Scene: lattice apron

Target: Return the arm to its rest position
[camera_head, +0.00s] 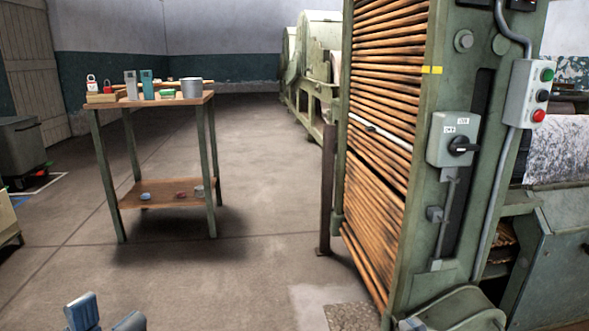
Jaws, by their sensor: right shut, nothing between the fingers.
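My left gripper (106,316) shows at the bottom left edge of the head view. Its two blue-grey fingers stand apart, with only floor visible between them. The rest of both arms is out of view.
The green lattice machine (455,215) with wooden slats (385,110) and a switch box stands close on the right. A work table (112,103) with padlocks and a grey pot stands at left. A grey bin (20,150) is far left. Floor between is clear.

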